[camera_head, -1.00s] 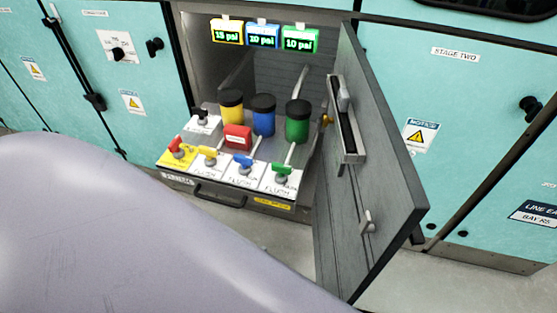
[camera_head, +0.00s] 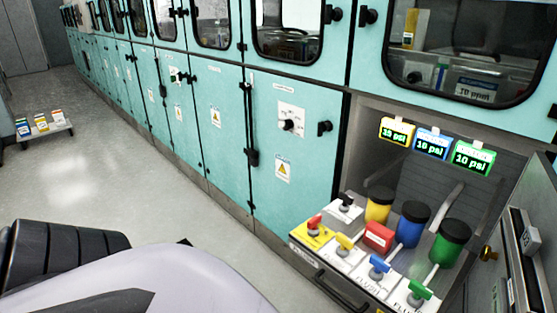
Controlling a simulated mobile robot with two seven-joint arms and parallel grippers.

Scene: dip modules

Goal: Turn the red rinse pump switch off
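The red switch (camera_head: 315,223) sits on a yellow plate (camera_head: 303,241) at the left end of a row of switches, on a pulled-out tray (camera_head: 326,286) in the open cabinet. Its handle is small here, and its exact setting is hard to read. Beside it are yellow (camera_head: 345,241), blue (camera_head: 379,264) and green (camera_head: 420,290) handles on white plates. A black-handled switch (camera_head: 346,200) is on a block behind. Neither gripper is in view; only pale and dark ribbed parts of my own arm show at the lower left, apart from the switch.
Yellow (camera_head: 379,206), blue (camera_head: 412,224) and green (camera_head: 451,242) canisters and a red box (camera_head: 378,236) stand behind the switches. The open grey door (camera_head: 535,215) bounds the right side. A low cart (camera_head: 45,131) stands far left. The floor (camera_head: 160,200) between is clear.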

